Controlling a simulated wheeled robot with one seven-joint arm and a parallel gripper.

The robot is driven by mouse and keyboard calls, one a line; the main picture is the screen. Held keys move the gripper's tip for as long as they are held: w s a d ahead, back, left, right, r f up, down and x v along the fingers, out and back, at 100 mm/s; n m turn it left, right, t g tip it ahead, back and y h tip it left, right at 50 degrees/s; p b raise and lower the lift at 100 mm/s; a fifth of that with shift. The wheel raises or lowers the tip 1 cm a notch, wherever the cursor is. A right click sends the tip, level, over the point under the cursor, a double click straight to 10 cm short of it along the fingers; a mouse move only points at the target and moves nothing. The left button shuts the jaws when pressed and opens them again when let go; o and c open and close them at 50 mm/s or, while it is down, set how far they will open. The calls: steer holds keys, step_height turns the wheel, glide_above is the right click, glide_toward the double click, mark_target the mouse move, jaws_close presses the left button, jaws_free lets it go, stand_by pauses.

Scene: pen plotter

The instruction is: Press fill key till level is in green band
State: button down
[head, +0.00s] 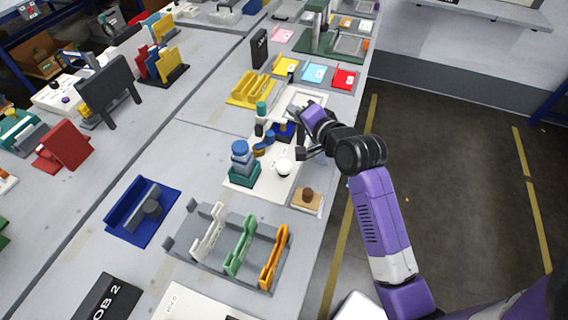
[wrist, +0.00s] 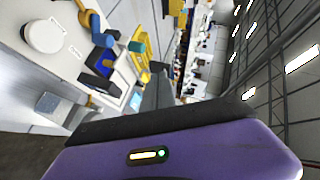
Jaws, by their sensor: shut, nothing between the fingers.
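My purple and black gripper (head: 304,154) is over the right side of a white panel (head: 240,187) on the bench, shut and empty. A round white disc-like piece (head: 284,167) lies on the panel just below and left of the gripper; it also shows large at the upper left of the wrist view (wrist: 43,36). A blue-topped bottle (head: 240,150) stands in a dark green base at the panel's left. I cannot tell which part is the fill key. No level gauge or green band can be made out in either view. My gripper's purple body covers the bottom of the wrist view.
A green-capped bottle (head: 262,108) and blue and yellow parts (head: 264,146) stand close behind. A grey rack (head: 205,255) with white, green and orange holders is nearer. The floor to the right is clear.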

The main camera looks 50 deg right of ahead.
steer(key=w+d+m+g+y, duration=0.1)
steer(key=w+d+m+y, duration=0.1)
steer(key=m, duration=0.2)
steer(key=m+g+y, duration=0.3)
steer(key=m, duration=0.2)
glide_above(287, 166)
step_height(287, 166, down, 7)
steer(key=shift+r, duration=0.15)
step_height(287, 166, down, 7)
steer(key=b, duration=0.9)
steer(key=shift+r, duration=0.1)
steer(key=shift+f, duration=1)
steer(key=shift+a+f, duration=0.1)
steer(key=shift+f, duration=0.05)
steer(key=shift+f, duration=0.25)
